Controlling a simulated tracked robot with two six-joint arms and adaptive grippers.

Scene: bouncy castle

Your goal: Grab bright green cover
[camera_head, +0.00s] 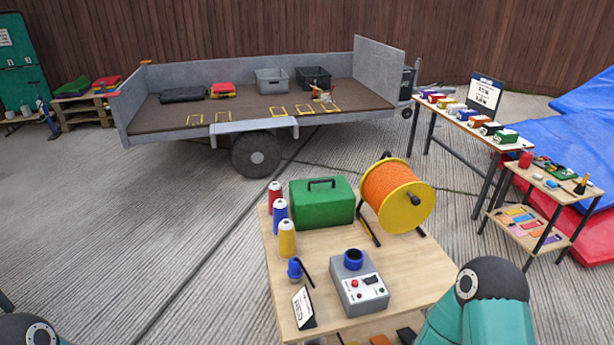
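On the long table at the right, a row of small white items with coloured tops ends at the near end with a green-topped one (506,136). This may be the bright green cover, but it is too small to be sure. A larger green case (322,202) with a black handle stands on the wooden table in front of me. Neither gripper shows. Only teal links of my arms show, at the bottom left corner and the bottom right, both apart from these green things.
The front wooden table (400,277) holds several coloured spools, an orange cable reel (388,187) and a grey control box (359,282). A low shelf table (550,183) stands near the long table (461,127). A flatbed trailer (245,124) is behind. Floor at left is clear.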

